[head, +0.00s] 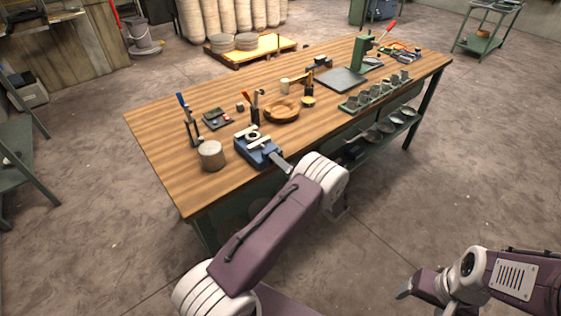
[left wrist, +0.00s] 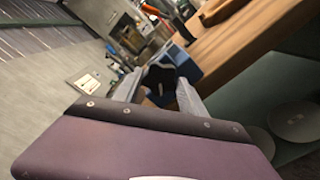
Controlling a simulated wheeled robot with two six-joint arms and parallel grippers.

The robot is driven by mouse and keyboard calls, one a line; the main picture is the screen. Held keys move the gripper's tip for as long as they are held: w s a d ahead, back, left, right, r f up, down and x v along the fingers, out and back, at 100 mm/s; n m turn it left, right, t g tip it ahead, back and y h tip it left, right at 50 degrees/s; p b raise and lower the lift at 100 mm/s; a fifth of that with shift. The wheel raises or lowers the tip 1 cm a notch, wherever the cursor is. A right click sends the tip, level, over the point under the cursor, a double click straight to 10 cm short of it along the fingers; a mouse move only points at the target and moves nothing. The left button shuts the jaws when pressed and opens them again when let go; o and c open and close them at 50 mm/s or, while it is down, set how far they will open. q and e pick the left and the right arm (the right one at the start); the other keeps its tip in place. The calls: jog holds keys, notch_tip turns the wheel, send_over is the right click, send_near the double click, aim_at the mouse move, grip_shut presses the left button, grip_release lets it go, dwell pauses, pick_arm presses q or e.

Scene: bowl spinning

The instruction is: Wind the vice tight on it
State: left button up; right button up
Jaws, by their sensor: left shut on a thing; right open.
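The blue vice (head: 262,151) is on the near edge of the wooden workbench. A pale ring-shaped piece (head: 252,134) sits at its jaws; I cannot tell how tightly it is held. My left gripper (head: 283,165) reaches to the vice's near end. In the left wrist view its grey fingers stand either side of a dark part (left wrist: 164,80), which looks like the vice handle, with the blue vice body (left wrist: 183,58) beyond. The exact grip is hard to see. My right gripper (head: 422,298) is open and empty over the floor, well away from the bench.
A grey-brown cylinder (head: 211,155) stands left of the vice and a wooden bowl (head: 282,110) stands right behind it. A green press (head: 363,52) and a row of small grey holders (head: 376,92) are farther right. The bench top (head: 165,150) has free room at its left end.

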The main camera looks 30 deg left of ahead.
dwell(0.3)
pick_arm(q)
jog(key=o, duration=1.4)
jog(key=shift+c, duration=0.2)
jog(key=b+v, duration=0.1)
jog(key=v, duration=0.8)
